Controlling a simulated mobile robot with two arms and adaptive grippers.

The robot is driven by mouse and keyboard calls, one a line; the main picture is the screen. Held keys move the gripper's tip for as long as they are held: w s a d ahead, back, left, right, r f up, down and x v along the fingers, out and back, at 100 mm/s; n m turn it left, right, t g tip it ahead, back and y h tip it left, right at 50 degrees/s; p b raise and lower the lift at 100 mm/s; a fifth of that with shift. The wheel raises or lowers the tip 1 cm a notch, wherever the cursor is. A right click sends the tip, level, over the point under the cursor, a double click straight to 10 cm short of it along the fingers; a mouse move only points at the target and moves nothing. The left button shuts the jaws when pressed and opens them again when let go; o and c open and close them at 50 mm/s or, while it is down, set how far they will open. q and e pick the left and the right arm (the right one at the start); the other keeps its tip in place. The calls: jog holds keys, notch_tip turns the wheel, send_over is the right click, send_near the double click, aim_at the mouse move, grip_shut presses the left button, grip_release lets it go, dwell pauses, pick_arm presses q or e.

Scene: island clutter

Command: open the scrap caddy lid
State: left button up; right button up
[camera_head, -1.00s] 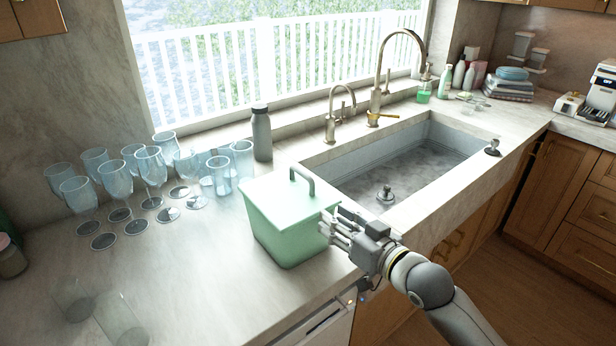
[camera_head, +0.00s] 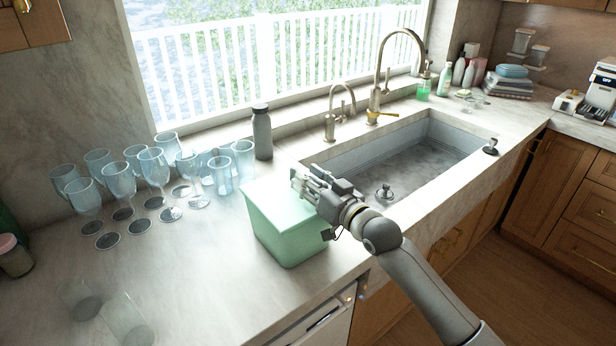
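The scrap caddy (camera_head: 285,237) is a mint green bin on the counter, left of the sink. Its pale green lid (camera_head: 272,205) lies flat and closed on top. My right gripper (camera_head: 300,181) is over the right back part of the lid, at the place of the handle. The fingers hide the handle, so I cannot tell whether they touch it or close around it. My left gripper is not in view.
Several wine glasses and tumblers (camera_head: 117,176) stand behind and left of the caddy. A grey bottle (camera_head: 262,134) stands near the window. The sink (camera_head: 350,160) lies to the right. Two clear glasses (camera_head: 122,318) are at the front left. The counter in front of the caddy is clear.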

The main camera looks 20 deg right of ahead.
jog(key=shift+w+a, duration=0.1)
jog(key=shift+w, duration=0.1)
grip_shut()
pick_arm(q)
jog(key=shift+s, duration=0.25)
pick_arm(e)
jog(key=shift+r, duration=0.15)
